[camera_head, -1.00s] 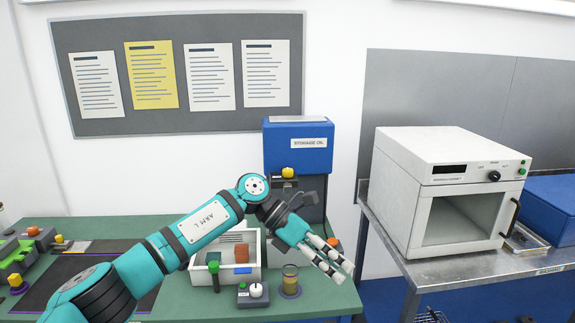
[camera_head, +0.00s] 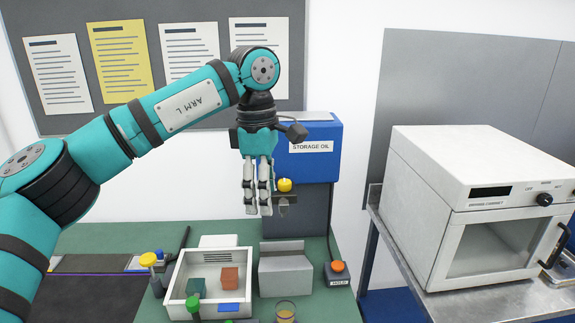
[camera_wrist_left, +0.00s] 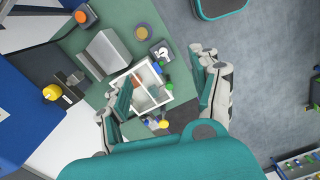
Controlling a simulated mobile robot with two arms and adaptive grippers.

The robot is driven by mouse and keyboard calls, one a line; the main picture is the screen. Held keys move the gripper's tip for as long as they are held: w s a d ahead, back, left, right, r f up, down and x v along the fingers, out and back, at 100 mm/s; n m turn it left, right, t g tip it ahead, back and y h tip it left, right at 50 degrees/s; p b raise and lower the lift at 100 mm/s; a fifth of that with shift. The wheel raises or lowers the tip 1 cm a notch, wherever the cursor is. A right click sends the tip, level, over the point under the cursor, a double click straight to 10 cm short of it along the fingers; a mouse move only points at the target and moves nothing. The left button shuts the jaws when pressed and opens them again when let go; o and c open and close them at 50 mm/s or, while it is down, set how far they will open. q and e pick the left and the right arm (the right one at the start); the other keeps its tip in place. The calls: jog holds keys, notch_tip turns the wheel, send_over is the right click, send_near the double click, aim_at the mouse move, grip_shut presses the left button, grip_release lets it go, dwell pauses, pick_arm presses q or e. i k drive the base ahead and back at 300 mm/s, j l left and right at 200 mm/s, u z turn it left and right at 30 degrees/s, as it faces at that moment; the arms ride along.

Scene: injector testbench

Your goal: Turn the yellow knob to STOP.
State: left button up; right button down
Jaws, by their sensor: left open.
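The yellow knob (camera_head: 285,185) sits on the front of the blue-topped storage oil dispenser (camera_head: 314,160). It also shows in the left wrist view (camera_wrist_left: 50,93), off to the left of my fingers. No STOP mark can be read. My left gripper (camera_head: 258,209) is open and empty, its fingers pointing down. In the head view it appears just left of the knob, apart from it. In the left wrist view my left gripper (camera_wrist_left: 162,85) has its fingers spread, with the white tray seen between them. My right gripper is not in view.
On the green table (camera_head: 110,237) stand a white tray (camera_head: 172,285) with a green and a red block, a grey holder (camera_head: 285,275), an orange button box (camera_head: 337,272) and a cup (camera_head: 286,311). A white oven (camera_head: 480,200) stands on a metal bench at right.

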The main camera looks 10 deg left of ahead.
aim_at(284, 185)
jog(key=i, duration=1.15)
